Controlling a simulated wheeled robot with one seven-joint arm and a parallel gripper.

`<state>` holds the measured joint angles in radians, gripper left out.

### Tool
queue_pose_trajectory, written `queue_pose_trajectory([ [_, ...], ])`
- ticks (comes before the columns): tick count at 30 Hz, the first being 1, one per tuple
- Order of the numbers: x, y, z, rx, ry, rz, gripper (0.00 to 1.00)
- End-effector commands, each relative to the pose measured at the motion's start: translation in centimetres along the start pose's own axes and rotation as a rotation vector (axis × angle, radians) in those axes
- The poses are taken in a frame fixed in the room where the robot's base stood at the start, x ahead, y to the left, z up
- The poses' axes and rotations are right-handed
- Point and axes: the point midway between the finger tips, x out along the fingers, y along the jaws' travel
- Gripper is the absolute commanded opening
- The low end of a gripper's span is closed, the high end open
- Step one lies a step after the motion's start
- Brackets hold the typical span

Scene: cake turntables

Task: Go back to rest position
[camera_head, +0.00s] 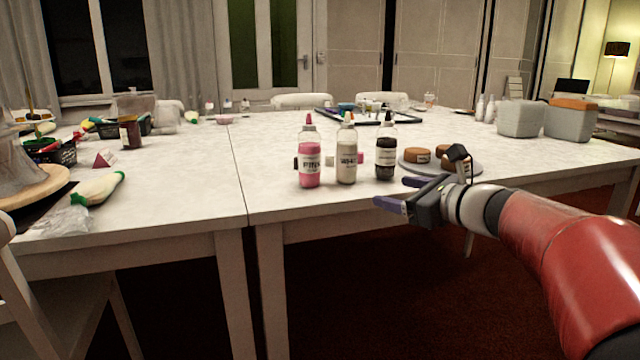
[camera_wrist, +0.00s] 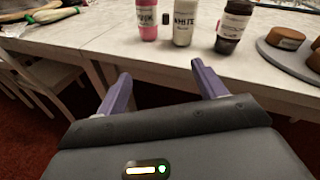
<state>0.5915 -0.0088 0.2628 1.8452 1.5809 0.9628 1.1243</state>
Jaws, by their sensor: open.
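My gripper (camera_head: 400,194) is open and empty, in front of the table's front edge at the right of the head view. In the wrist view its two purple fingers (camera_wrist: 160,90) are spread wide with nothing between them. A pink bottle (camera_head: 309,160), a white bottle (camera_head: 347,155) and a dark brown bottle (camera_head: 385,155) stand upright in a row near the table's front edge, to the left of the gripper and apart from it. A grey round turntable (camera_head: 410,165) with brown cakes (camera_head: 417,155) on it is behind my gripper, partly hidden by my wrist.
The white table (camera_head: 280,205) spans the view. Grey containers (camera_head: 520,118) stand at the back right. A dark-framed tray (camera_head: 345,117) is at the back. A piping bag (camera_head: 98,188) and a wooden stand (camera_head: 35,188) are on the left. A white chair (camera_head: 60,290) is at the lower left.

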Motion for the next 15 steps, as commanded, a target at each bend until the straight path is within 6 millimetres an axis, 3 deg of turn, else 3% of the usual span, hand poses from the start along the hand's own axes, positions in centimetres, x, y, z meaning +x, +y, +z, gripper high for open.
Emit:
queue_pose_trajectory([
  [8, -1.2, 7.2, -1.2, -0.371, 0.183, 0.151, 0.70],
  [11, -2.5, 10.4, -2.1, -0.565, 0.263, 0.236, 0.70],
  [15, -6.1, 15.4, -4.1, -0.943, 0.389, 0.418, 0.70],
])
